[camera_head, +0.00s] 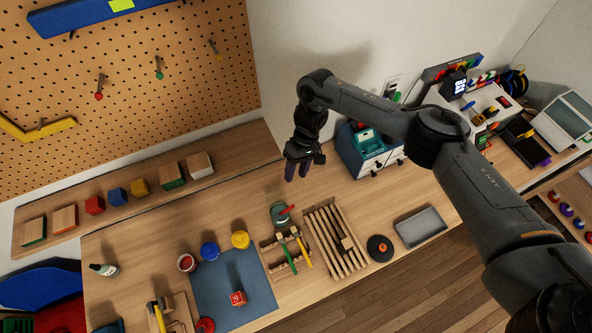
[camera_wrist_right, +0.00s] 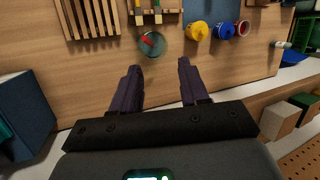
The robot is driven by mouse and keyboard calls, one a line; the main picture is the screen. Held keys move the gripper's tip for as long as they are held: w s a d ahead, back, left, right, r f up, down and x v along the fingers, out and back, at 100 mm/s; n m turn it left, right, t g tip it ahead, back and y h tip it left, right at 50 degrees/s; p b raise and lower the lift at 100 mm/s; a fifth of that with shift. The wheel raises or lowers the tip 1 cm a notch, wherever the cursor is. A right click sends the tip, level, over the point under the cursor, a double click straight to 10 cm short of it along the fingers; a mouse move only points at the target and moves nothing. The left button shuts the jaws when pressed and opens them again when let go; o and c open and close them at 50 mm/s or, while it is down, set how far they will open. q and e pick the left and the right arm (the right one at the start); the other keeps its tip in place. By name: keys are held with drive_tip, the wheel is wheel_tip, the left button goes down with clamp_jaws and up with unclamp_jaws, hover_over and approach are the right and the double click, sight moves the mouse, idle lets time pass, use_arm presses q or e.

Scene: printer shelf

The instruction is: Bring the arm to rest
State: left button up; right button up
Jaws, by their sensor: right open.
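My right arm comes in from the right in the head view and bends down at its far end. My right gripper (camera_head: 296,172) hangs above the back part of the workbench (camera_head: 150,235), left of the blue-grey machine. Its two dark fingers also show in the right wrist view (camera_wrist_right: 158,75), spread apart with only bare wood between them. The gripper is open and empty and touches nothing that I can see. A green round container (camera_head: 279,214) with a red piece stands on the bench ahead of the fingers, and shows in the wrist view too (camera_wrist_right: 152,43). My left gripper is not in view.
A blue-grey machine (camera_head: 362,150) stands right of the gripper. A slatted wooden rack (camera_head: 325,246), a tool rack, a grey tray (camera_head: 420,226) and a blue mat (camera_head: 215,285) with a red block lie toward the front. Coloured blocks line a back ledge below the pegboard (camera_head: 150,90).

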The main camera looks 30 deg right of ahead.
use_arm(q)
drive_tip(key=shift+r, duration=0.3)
use_arm(e)
drive_tip(key=shift+r, duration=0.3)
